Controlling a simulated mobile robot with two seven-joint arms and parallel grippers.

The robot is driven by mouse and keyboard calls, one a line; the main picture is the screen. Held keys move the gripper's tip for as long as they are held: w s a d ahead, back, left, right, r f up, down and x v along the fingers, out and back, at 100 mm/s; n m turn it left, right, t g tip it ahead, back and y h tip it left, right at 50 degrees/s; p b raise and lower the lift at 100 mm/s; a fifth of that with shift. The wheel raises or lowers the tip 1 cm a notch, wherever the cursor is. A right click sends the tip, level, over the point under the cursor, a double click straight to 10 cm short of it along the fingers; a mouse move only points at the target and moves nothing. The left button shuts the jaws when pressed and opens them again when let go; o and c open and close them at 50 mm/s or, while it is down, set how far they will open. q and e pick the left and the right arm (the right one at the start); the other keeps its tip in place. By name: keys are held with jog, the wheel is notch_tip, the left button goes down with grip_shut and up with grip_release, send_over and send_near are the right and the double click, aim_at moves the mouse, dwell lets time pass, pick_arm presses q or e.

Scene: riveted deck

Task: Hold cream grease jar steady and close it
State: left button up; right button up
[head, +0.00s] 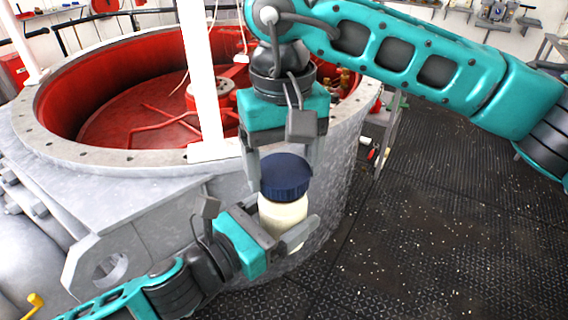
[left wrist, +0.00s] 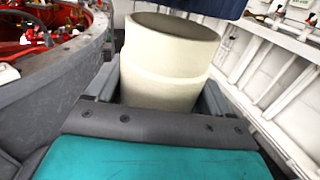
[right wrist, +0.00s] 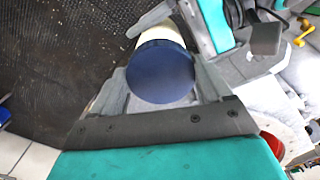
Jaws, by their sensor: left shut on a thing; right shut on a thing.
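The cream grease jar (head: 283,212) is held upright in the air in front of the big grey drum. My left gripper (head: 285,236) is shut around its body, and the jar fills the jaws in the left wrist view (left wrist: 165,75). My right gripper (head: 284,178) points down from above and is shut on the dark blue lid (head: 285,172). The lid is over the jar in the head view. In the left wrist view the lid (left wrist: 200,7) shows above the jar's open, dark top, apart from it. In the right wrist view the lid (right wrist: 161,72) covers most of the jar.
The grey drum (head: 130,160) with a red inside stands close behind and left. A white post (head: 201,80) rises in front of its opening. Dark riveted floor (head: 450,220) on the right is mostly clear.

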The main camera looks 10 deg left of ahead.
aim_at(283, 214)
jog(key=shift+f, duration=0.85)
jog(key=shift+f, duration=0.55)
